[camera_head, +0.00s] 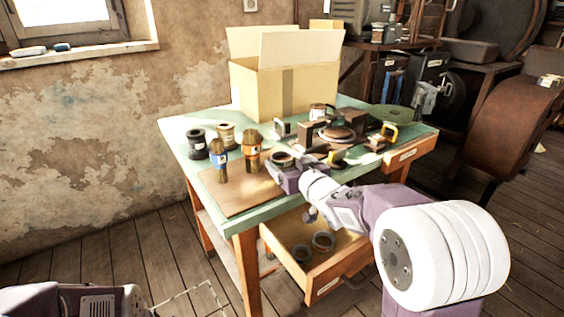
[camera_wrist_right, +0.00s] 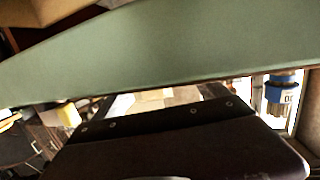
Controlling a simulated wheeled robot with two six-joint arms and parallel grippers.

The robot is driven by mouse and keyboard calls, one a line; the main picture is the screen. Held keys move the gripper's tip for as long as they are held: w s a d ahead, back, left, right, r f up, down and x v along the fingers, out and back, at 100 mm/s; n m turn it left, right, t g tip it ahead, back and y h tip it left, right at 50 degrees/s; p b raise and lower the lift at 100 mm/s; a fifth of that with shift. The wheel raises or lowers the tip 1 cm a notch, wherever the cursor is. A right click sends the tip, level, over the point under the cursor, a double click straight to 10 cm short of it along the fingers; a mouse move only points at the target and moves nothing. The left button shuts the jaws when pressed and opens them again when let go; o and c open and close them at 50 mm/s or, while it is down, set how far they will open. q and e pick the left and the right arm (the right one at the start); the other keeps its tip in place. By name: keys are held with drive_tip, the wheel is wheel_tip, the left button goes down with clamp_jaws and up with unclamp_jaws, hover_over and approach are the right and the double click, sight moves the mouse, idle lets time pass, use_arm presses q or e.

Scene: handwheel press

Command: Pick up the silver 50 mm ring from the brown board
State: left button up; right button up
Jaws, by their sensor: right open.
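The brown board (camera_head: 240,196) lies at the front left corner of the green table. I cannot make out a silver ring on it; the board's right part is partly covered by my right gripper. My right gripper (camera_head: 279,176) is open, low over the table's front edge at the board's right side. A dark round ring-like piece (camera_head: 283,159) shows just behind it, its colour and size unclear. In the right wrist view a green band (camera_wrist_right: 160,50) crosses the picture, and no ring shows there. My left gripper is out of the picture; only part of my left arm shows.
Two brushes, one blue-banded (camera_head: 218,158) and one orange-banded (camera_head: 252,152), stand by the board, with dark spools (camera_head: 197,143) behind. An open cardboard box (camera_head: 290,90) stands at the back. An open drawer (camera_head: 325,275) with round pieces juts out below.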

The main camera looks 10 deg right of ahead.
sight(285, 165)
drive_tip(key=x, duration=0.2)
drive_tip(key=shift+w+f, duration=0.1)
drive_tip(key=shift+w, duration=0.15)
drive_tip(key=shift+s, duration=0.1)
drive_tip(key=shift+c, duration=1)
drive_tip(key=c, duration=1.2)
drive_tip(key=shift+r+p, duration=1.35)
drive_tip(key=shift+r, duration=0.9)
drive_tip(key=shift+c, duration=0.2)
drive_tip(key=s+d+r+p, duration=0.4)
drive_tip(key=d+r+p, duration=0.2)
drive_tip(key=d, duration=0.4)
drive_tip(key=shift+d+r+p, duration=0.25)
drive_tip(key=shift+d+p, duration=0.15)
drive_tip(key=shift+p, duration=0.15)
